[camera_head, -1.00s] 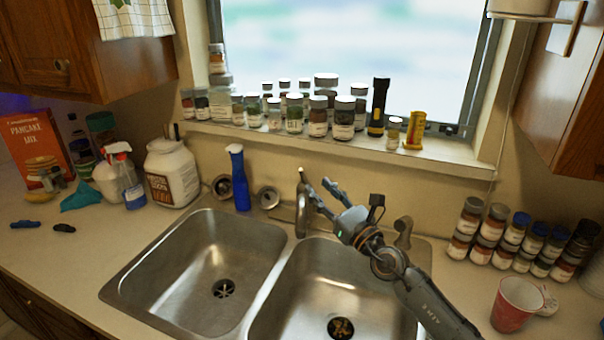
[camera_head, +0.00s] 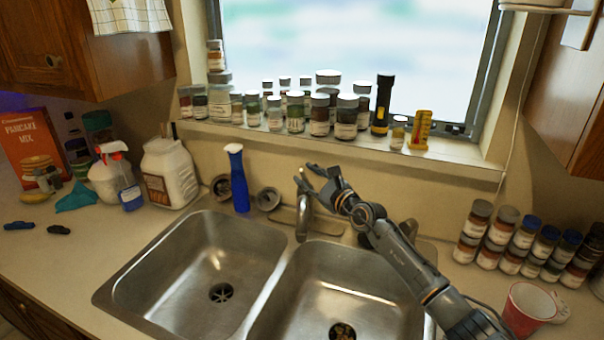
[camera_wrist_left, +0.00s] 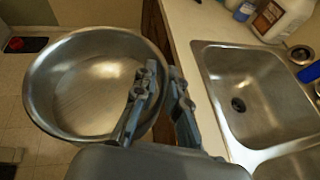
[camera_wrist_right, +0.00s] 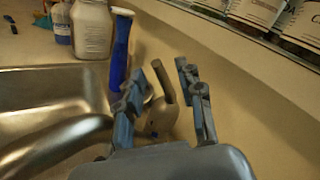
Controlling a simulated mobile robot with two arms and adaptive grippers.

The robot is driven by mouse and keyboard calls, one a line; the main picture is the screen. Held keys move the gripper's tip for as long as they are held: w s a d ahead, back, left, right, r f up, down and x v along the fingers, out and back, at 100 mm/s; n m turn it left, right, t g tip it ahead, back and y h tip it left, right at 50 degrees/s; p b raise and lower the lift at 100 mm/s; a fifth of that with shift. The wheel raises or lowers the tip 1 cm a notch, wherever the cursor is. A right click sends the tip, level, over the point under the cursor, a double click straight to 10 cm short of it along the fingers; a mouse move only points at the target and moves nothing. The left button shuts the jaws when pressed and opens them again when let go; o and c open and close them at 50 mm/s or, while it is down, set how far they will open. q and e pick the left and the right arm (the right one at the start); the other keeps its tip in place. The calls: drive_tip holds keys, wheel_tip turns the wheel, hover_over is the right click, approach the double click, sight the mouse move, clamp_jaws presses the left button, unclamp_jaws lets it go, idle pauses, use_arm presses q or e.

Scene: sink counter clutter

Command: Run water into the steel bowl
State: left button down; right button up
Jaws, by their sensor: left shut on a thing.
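The steel bowl (camera_wrist_left: 62,88) shows in the left wrist view, over the floor in front of the counter. My left gripper (camera_wrist_left: 163,76) is shut on the bowl's right rim. The bowl looks empty; it and my left gripper are outside the head view. The faucet (camera_head: 302,212) stands behind the double sink (camera_head: 205,265). My right gripper (camera_head: 317,173) is at the faucet's top. In the right wrist view my right gripper (camera_wrist_right: 165,72) is open, and the faucet lever (camera_wrist_right: 164,84) shows between its fingers; contact is unclear. No water stream is visible.
Jars and a flashlight (camera_head: 382,104) line the windowsill above. Stacked spice jars (camera_head: 520,243) and a red cup (camera_head: 528,306) stand right of the sink. Both basins are free of dishes.

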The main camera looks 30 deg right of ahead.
drive_tip(key=shift+w+a, duration=0.15)
drive_tip(key=shift+w, duration=0.55)
drive_tip(key=shift+w+a, duration=0.1)
drive_tip(key=shift+w, duration=0.6)
clamp_jaws()
drive_tip(key=shift+r, duration=0.1)
